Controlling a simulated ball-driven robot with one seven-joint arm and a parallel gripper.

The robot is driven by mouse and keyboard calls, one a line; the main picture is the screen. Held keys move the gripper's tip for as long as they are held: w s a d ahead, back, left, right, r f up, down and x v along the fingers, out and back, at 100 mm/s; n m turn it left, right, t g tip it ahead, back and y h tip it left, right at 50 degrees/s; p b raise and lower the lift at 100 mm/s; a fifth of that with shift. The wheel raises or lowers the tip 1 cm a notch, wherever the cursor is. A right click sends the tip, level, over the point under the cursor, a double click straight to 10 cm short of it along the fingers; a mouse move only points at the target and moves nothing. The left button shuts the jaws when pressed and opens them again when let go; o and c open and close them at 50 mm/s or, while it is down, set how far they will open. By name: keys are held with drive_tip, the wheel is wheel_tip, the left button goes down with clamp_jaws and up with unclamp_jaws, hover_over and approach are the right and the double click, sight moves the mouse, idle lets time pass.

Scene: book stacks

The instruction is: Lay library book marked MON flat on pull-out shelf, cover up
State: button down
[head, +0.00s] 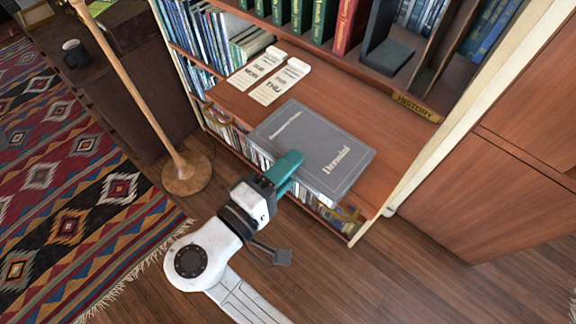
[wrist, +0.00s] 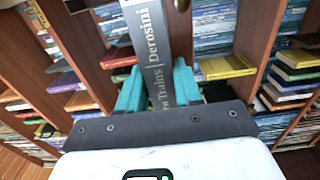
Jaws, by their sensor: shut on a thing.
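A large grey book (head: 312,148) lies level, cover up, over the right half of the pull-out shelf (head: 225,98). Its cover reads "Derosini", and no MON mark shows on it. Its near edge reaches about the shelf's front edge; I cannot tell whether it rests on the shelf or is held just above. My gripper (head: 288,168), with teal fingers, is shut on the book's near edge. In the wrist view, the grey spine (wrist: 155,65) reading "Trains | Derosini" stands between the fingertips (wrist: 157,85). Part of the near edge is hidden by the fingers.
Two white slips (head: 268,75) lie on the shelf's back left, seemingly reading MON and THU. Upright green and red books (head: 349,25) and a dark bookend (head: 388,50) stand behind. A HISTORY label (head: 416,107) is at right. A lamp pole (head: 135,90) stands left.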

drive_tip(key=shift+f, duration=0.1)
drive_tip(key=c, duration=0.7)
unclamp_jaws()
drive_tip(key=shift+v, duration=3.5)
drive_tip(key=shift+c, duration=0.3)
clamp_jaws()
